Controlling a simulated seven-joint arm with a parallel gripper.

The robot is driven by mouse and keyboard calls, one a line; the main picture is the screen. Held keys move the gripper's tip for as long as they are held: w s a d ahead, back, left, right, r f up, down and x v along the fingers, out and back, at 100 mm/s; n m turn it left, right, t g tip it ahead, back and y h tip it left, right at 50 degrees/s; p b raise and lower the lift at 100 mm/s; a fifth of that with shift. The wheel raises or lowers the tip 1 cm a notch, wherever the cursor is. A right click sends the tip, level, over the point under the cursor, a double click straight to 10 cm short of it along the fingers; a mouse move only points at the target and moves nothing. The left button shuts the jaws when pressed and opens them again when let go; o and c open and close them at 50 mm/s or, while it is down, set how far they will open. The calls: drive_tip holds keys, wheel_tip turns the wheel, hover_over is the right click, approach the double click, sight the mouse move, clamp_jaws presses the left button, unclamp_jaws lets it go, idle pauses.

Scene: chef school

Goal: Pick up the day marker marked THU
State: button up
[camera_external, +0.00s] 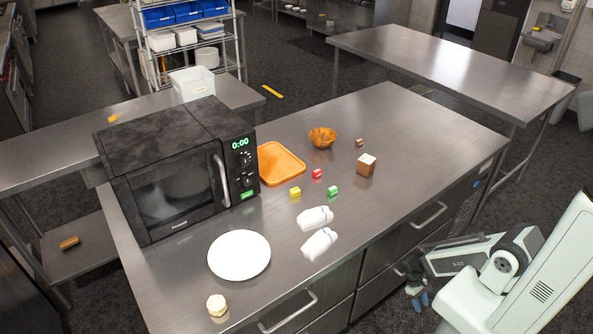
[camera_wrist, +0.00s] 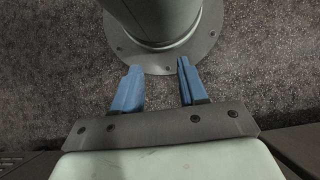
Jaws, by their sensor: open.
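Three small day markers lie on the steel counter in the external view: a yellow one (camera_external: 295,192), a red one (camera_external: 317,174) and a green one (camera_external: 333,192). Their lettering is too small to read, so I cannot tell which is marked THU. My gripper (camera_external: 418,297) hangs low beside the counter's front, at the right, well away from the markers. In the wrist view my gripper (camera_wrist: 156,88) shows two blue fingers spread apart with nothing between them, over the dark floor. No marker shows in the wrist view.
A black microwave (camera_external: 178,168), orange tray (camera_external: 281,164), woven bowl (camera_external: 322,137) and wooden block (camera_external: 366,164) stand around the markers. A white plate (camera_external: 239,255) sits front left. The counter's right end is clear.

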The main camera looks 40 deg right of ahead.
drive_tip(key=shift+o, duration=1.4)
